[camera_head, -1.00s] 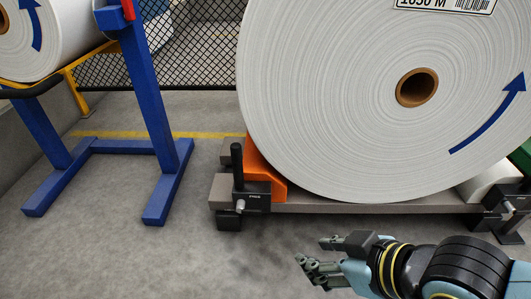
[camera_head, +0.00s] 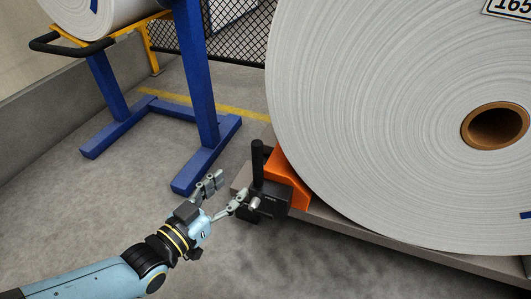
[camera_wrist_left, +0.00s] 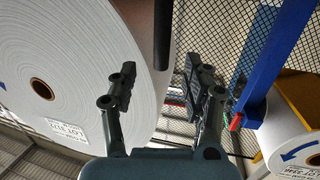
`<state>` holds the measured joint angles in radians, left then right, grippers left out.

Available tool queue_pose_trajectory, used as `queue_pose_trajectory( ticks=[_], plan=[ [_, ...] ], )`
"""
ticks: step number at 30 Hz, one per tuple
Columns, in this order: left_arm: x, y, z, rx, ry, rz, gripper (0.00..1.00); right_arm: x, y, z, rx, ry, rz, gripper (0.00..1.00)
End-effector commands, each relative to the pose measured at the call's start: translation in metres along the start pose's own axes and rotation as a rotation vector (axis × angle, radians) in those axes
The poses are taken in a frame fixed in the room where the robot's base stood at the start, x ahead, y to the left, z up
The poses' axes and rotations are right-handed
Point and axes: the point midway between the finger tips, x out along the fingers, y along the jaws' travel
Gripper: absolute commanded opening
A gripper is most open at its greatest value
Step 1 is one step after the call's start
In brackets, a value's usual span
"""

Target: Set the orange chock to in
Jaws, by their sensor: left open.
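The orange chock (camera_head: 290,184) sits on the grey beam at the lower left of the big paper roll (camera_head: 400,110). The roll hides part of it, and I cannot tell whether they touch. A black block (camera_head: 272,197) in front of the chock carries an upright black handle (camera_head: 257,160) and a short metal pin (camera_head: 253,204). My left gripper (camera_head: 228,188) is open and empty, just left of the handle and block. In the left wrist view the handle (camera_wrist_left: 163,35) shows above the gap between the open fingers (camera_wrist_left: 163,92). The chock does not show there.
A blue stand (camera_head: 197,75) with another paper roll (camera_head: 95,15) is at the left, its foot close behind my left gripper. A mesh fence (camera_head: 235,50) stands behind. The grey beam (camera_head: 345,222) runs under the big roll. Floor in front is clear.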

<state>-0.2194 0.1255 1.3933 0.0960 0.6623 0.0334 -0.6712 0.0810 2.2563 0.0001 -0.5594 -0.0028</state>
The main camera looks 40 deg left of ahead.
Motion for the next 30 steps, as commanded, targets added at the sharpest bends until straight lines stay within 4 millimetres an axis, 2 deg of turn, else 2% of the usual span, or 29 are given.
queue_pose_trajectory(
  ticks=[8,19,24,30],
  plan=[
    [0.025,-0.008,-0.003,-0.003,0.078,-0.011,0.49,0.006,-0.001,0.008,-0.001,0.042,0.001,0.49],
    [0.088,-0.008,-0.006,-0.003,0.073,-0.01,0.49,0.011,-0.006,0.027,-0.013,0.268,0.002,0.49],
    [0.106,-0.008,-0.008,-0.002,0.073,-0.01,0.49,0.008,-0.008,0.016,-0.02,0.371,0.002,0.49],
    [0.113,-0.008,-0.011,-0.003,0.073,-0.01,0.49,0.005,-0.008,0.011,-0.023,0.417,0.001,0.49]
  ],
)
